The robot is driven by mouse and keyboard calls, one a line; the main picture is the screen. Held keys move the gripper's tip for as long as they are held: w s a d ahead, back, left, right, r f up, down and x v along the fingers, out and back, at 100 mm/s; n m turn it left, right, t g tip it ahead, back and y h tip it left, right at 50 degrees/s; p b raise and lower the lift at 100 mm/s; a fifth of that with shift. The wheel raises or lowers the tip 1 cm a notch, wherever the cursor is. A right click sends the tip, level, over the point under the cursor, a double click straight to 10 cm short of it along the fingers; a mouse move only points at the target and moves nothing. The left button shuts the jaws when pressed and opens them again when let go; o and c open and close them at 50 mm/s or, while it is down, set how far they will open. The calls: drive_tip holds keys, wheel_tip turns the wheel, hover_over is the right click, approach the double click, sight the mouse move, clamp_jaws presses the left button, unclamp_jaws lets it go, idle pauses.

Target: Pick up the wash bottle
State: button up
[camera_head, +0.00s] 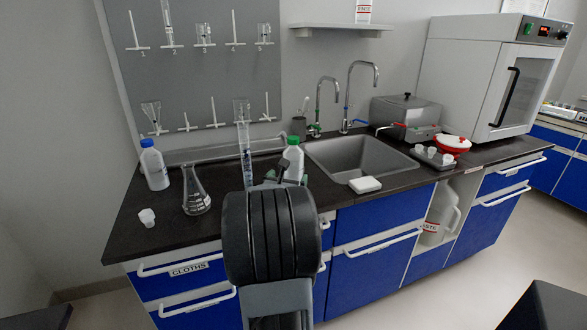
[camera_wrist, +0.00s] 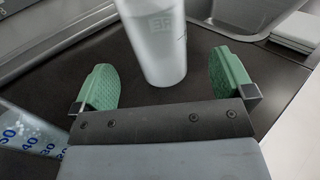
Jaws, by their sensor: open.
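A white bottle with a green cap (camera_head: 293,160) stands on the black counter just left of the sink; my arm hides its lower part. In the wrist view a translucent white bottle (camera_wrist: 157,40), apparently the same one, stands upright between and slightly beyond my green fingertips, with clear gaps on both sides. My gripper (camera_wrist: 163,68) is open and empty; in the head view my arm mostly hides it. A second white bottle with a blue cap (camera_head: 154,169) stands at the counter's left end. I cannot tell by label which is the wash bottle.
A graduated cylinder (camera_head: 243,140) stands close to the left of my gripper and shows in the wrist view (camera_wrist: 28,135). A conical flask (camera_head: 196,195) and small white cup (camera_head: 147,217) are farther left.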

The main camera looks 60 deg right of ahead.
sight(290, 171)
drive_tip(key=shift+x, duration=3.5)
drive_tip(key=shift+w+r, duration=0.15)
drive_tip(key=shift+w, duration=0.05)
drive_tip(key=shift+r, duration=0.1)
drive_tip(key=c, duration=0.7)
